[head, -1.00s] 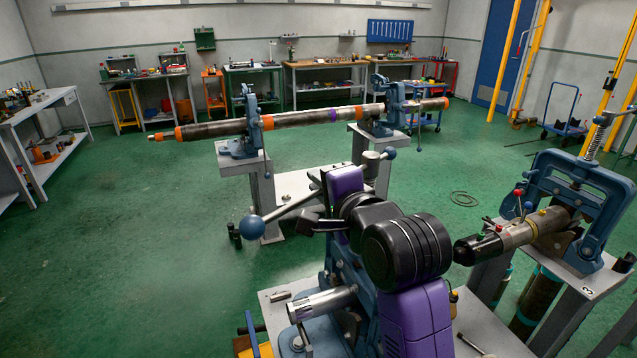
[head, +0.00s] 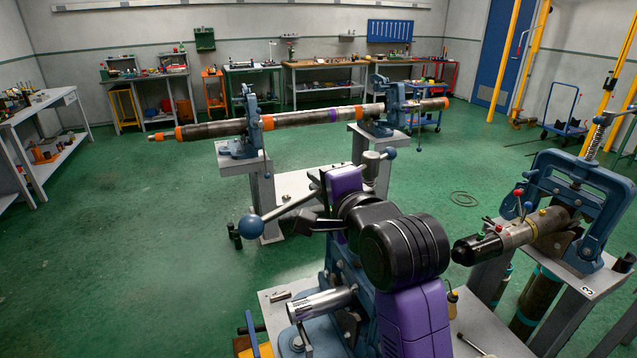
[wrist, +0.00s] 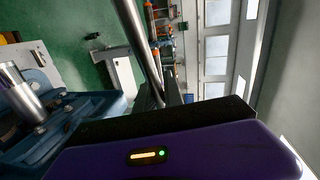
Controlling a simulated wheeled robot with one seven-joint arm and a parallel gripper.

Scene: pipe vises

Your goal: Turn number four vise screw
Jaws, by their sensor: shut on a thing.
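The near blue vise (head: 347,263) stands at the bottom middle of the head view, largely hidden by my purple and black arm. I see no number on it. Its screw handle is a metal bar (head: 287,208) with a blue ball (head: 251,227) at the left end and another (head: 390,154) at the right. My gripper (head: 318,220) is shut on the handle bar, left of the screw head. In the wrist view the bar (wrist: 145,48) runs down to the dark fingertips (wrist: 172,98). A short metal pipe (head: 322,303) lies in the vise.
Another blue vise (head: 582,195) with a black-ended pipe (head: 505,238) stands close on the right. Behind, two vises (head: 243,135) (head: 383,108) hold a long pipe with orange bands (head: 300,118). Workbenches line the back wall. The green floor (head: 120,230) at left is clear.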

